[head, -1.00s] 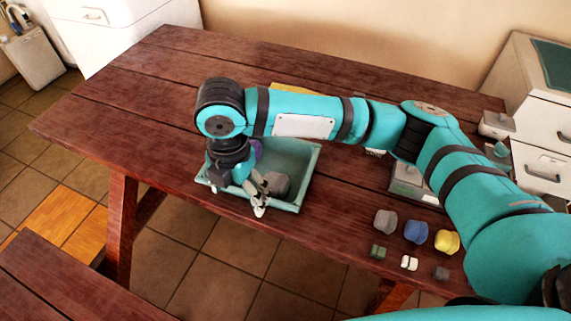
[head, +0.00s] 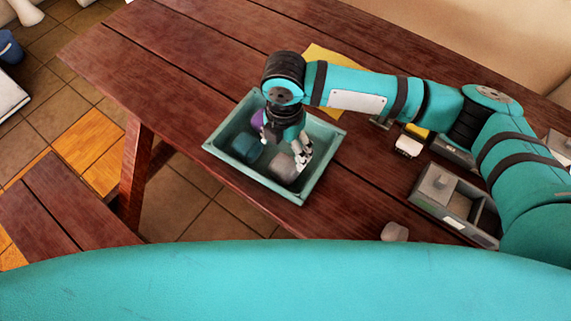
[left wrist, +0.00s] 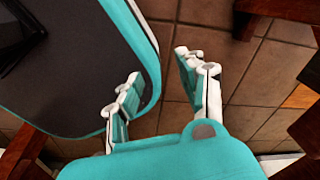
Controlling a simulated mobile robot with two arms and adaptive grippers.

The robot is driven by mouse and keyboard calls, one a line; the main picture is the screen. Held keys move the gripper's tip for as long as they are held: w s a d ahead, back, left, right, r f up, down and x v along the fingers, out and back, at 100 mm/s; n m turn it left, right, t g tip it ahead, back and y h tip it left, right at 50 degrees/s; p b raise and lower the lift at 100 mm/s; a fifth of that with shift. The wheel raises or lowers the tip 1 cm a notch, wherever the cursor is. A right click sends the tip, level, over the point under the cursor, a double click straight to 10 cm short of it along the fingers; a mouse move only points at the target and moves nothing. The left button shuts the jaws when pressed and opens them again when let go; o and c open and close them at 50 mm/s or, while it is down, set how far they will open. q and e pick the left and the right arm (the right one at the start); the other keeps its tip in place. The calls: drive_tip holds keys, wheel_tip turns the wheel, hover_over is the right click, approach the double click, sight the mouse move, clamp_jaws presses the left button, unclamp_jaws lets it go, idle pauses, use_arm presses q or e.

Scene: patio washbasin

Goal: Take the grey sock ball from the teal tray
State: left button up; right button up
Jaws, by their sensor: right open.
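The teal tray (head: 215,151) stands on the wooden table in the head view. The grey sock ball (head: 282,167) lies inside it, toward the near right. A teal ball (head: 246,147) and a purple ball (head: 257,119), partly hidden, are also in the tray. My right gripper (head: 291,152) reaches down into the tray, open, its fingers right beside the grey ball; contact cannot be told. My left gripper (left wrist: 156,68) shows in the left wrist view, open and empty, above the tiled floor.
The wooden table (head: 190,65) is clear left of the tray. A yellow sheet (head: 322,58) lies behind it, partly under my arm. A grey compartment box (head: 455,205) and a grey lump (head: 394,232) are at right. A bench (head: 65,205) stands at lower left.

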sight(285, 163)
wheel_tip(285, 163, down, 4)
drive_tip(key=shift+r, duration=0.1)
drive_tip(key=shift+f, duration=0.45)
drive_tip(key=f, duration=0.2)
drive_tip(key=f+p, duration=0.1)
drive_tip(key=shift+s+f, duration=0.2)
drive_tip(key=shift+f, duration=0.6)
use_arm(q)
drive_tip(key=shift+w+d+r, duration=0.4)
drive_tip(key=shift+w+r, duration=0.25)
drive_tip(key=shift+w, duration=0.15)
use_arm(e)
drive_tip(key=c, duration=0.9)
